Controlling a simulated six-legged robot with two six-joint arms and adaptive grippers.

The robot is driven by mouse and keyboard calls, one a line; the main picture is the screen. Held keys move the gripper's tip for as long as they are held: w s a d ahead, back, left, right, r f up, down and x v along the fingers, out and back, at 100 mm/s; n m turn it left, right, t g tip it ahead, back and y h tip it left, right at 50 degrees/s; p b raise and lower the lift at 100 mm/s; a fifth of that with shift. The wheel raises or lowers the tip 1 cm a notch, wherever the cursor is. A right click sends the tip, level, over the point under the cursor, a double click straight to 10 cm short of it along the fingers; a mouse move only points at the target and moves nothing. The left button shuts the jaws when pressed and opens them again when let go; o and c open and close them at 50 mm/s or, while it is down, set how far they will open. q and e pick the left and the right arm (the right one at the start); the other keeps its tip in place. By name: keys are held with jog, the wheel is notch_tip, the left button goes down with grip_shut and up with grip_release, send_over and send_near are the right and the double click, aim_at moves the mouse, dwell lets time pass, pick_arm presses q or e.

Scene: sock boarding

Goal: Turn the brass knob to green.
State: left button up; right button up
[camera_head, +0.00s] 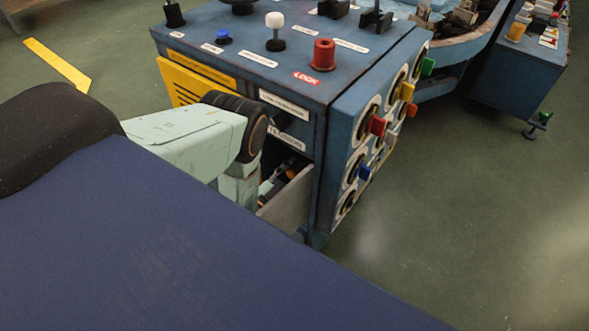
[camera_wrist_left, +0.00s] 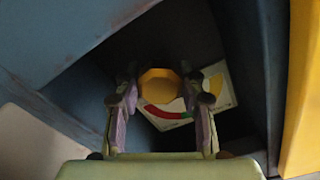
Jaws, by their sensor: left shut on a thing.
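The brass knob (camera_wrist_left: 160,82) shows in the left wrist view, in a dark recess. Behind it is a pale dial plate (camera_wrist_left: 228,98) with a red arc at the lower left of the knob and a yellow patch at its right. My left gripper (camera_wrist_left: 158,90) is shut on the knob, one finger on each side. In the head view my left arm reaches to the opening of the blue cabinet (camera_head: 318,180); the knob is hidden there and the fingers are not clear. My right gripper is not in view.
The cabinet top carries a red knob (camera_head: 323,54), a white-topped lever (camera_head: 275,30) and a blue button (camera_head: 223,37). Coloured handles, one red (camera_head: 376,125), stick out on its right face. A grey panel (camera_head: 287,199) stands beside the opening.

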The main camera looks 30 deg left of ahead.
aim_at(291, 176)
pick_arm(q)
jog(key=m+p, duration=0.1)
jog(key=m, duration=0.2)
jog(key=shift+m, duration=0.3)
jog(key=shift+m+p, duration=0.35)
jog(key=shift+m, duration=1.15)
jog(key=o, duration=1.2)
jog(key=s, duration=0.7)
jog(key=shift+s+a, duration=0.25)
